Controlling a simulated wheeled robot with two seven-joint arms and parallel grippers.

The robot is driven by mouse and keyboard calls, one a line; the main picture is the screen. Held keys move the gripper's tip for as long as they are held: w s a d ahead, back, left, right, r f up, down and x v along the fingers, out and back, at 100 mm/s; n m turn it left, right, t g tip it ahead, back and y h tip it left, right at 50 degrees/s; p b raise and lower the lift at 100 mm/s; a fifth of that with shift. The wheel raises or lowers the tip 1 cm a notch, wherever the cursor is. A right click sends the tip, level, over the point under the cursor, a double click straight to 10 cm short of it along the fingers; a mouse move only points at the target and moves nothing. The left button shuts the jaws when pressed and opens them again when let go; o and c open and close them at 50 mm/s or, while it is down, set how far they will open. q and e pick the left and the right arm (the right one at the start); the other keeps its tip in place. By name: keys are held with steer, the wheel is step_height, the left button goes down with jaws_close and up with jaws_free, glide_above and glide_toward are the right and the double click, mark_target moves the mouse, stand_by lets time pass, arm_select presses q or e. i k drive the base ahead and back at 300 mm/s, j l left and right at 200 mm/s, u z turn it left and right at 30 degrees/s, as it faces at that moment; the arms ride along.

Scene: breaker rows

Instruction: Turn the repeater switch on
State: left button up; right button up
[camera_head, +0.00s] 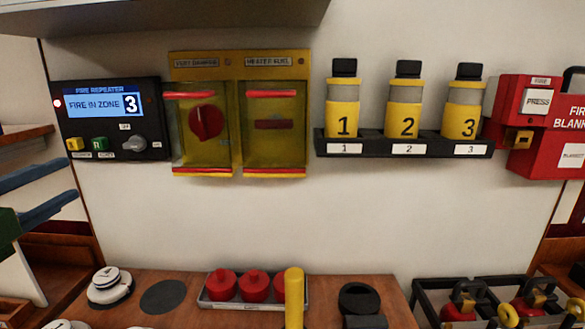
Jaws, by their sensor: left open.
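The fire repeater panel (112,147) is a black box on the wall at the upper left, its lit screen reading "FIRE IN ZONE 3". The repeater switch (134,144) is a grey rotary knob at its lower right, with small labels above it and to its right. I cannot tell for sure which label it points to. A yellow button (74,144) and a green button (100,144) sit left of the knob. My left gripper (72,183) is open and empty, its two blue fingers below and left of the panel, apart from it. My right gripper is out of view.
A yellow panel (237,66) with clear covers over red controls hangs right of the repeater. A black rack (400,147) holds numbered bottles. A red fire blanket box (560,150) is at far right. The wooden counter (190,285) below carries a tray (204,300) of red items.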

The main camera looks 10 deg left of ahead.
mark_target(137, 143)
steer(key=k+l, duration=0.1)
steer(key=k, duration=0.5)
steer(key=k+l, duration=0.1)
steer(key=k, duration=0.45)
